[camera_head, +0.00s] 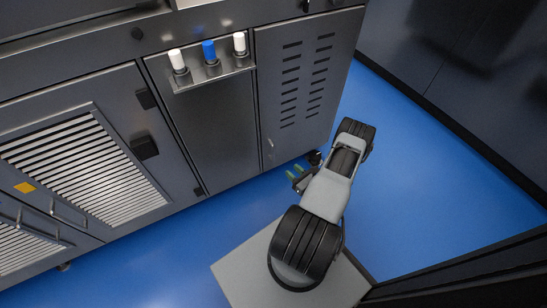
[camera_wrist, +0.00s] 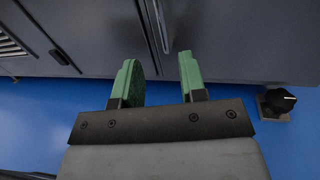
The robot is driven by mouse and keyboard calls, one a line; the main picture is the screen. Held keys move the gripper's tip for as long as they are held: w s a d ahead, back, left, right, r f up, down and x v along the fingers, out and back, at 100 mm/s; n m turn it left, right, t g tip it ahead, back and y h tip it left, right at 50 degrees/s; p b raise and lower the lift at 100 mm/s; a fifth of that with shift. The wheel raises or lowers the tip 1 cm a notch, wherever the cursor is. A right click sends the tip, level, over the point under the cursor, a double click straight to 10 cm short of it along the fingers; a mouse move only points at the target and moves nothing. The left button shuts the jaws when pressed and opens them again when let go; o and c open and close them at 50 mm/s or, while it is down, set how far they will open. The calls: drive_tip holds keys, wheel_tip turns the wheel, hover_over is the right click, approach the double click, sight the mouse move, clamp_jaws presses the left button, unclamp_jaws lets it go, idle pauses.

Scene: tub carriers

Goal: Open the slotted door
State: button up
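The slotted door (camera_head: 275,75) is a dark grey panel with two columns of slots on the right part of the machine front. It looks shut. A small upright handle (camera_head: 270,146) is at its lower left edge. My gripper (camera_head: 294,170) is just in front of the door's lower part, below and right of the handle. In the wrist view my gripper (camera_wrist: 157,62) is open, its two green fingers apart with nothing between them. The handle (camera_wrist: 164,28) shows there as a thin bar ahead of the gap, and the door (camera_wrist: 240,40) fills the upper right.
Left of the door is a plain panel (camera_head: 215,125) under a shelf with two white bottles and one blue bottle (camera_head: 209,50). A louvred door (camera_head: 85,165) is further left. Blue floor (camera_head: 430,190) is clear to the right, before a dark wall (camera_head: 460,65). A black knob (camera_wrist: 279,100) is right of the gripper.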

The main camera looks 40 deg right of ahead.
sight(273, 160)
drive_tip(key=w+b, duration=0.1)
drive_tip(key=w, duration=0.3)
drive_tip(key=w+b, duration=0.1)
drive_tip(key=w, duration=0.3)
drive_tip(key=w+a+b, duration=0.1)
drive_tip(key=w, duration=0.4)
drive_tip(key=shift+w+f, duration=0.1)
clamp_jaws()
